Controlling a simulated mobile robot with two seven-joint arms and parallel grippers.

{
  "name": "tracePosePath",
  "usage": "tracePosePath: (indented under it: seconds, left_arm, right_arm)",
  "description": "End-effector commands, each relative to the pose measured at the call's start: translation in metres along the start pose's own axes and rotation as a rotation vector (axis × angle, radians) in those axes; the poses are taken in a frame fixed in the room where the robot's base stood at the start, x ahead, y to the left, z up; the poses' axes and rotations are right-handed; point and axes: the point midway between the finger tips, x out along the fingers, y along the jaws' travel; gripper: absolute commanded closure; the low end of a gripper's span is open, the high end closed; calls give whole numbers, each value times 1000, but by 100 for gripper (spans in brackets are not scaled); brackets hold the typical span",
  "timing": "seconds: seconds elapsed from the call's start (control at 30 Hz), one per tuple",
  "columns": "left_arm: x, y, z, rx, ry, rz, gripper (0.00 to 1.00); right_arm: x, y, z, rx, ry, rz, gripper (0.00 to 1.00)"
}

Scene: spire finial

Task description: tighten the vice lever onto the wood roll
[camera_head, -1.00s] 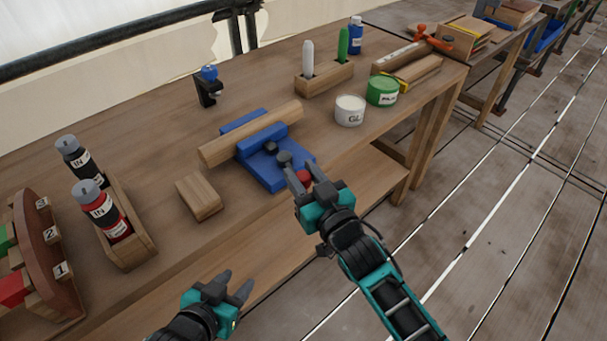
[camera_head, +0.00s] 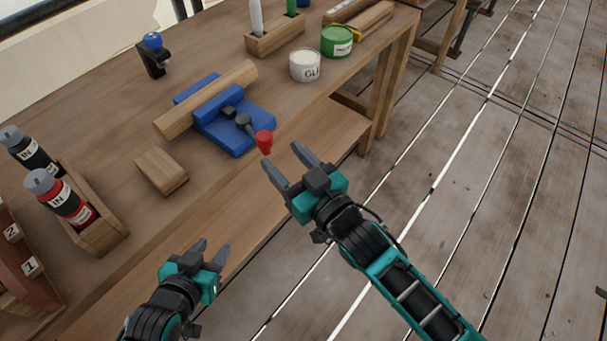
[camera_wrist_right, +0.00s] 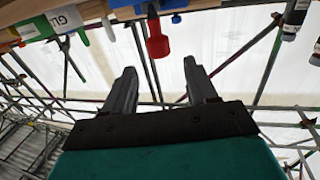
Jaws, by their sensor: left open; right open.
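The blue vice (camera_head: 235,128) stands near the table's front edge. The wood roll (camera_head: 207,98) lies between its blue jaws. The vice lever (camera_head: 264,142) has a dark shaft and a red knob, and it points toward the front edge. In the right wrist view the red knob (camera_wrist_right: 158,46) shows beyond the fingers and above the gap between them. My right gripper (camera_head: 281,157) is open and empty, close to the red knob but apart from it. My left gripper (camera_head: 211,248) is open and empty, low in front of the table.
A wood block (camera_head: 162,170) lies left of the vice. A bottle rack (camera_head: 92,222) holds dark and red bottles further left. A white glue tub (camera_head: 305,65) and a green tin (camera_head: 337,41) stand to the right. Free floor lies right of the table.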

Motion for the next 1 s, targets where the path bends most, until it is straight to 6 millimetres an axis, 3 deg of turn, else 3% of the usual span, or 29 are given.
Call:
tracePosePath:
  seconds: [0.1, 0.3, 1.0]
  left_arm:
    - [0, 0, 0, 0, 0, 0, 57]
    - [0, 0, 0, 0, 0, 0, 57]
    - [0, 0, 0, 0, 1, 0, 57]
  right_arm:
    - [-25, 0, 0, 2, -1, -1, 43]
    - [-48, 0, 0, 2, 0, -1, 43]
    - [-56, 3, 4, 5, -15, 15, 43]
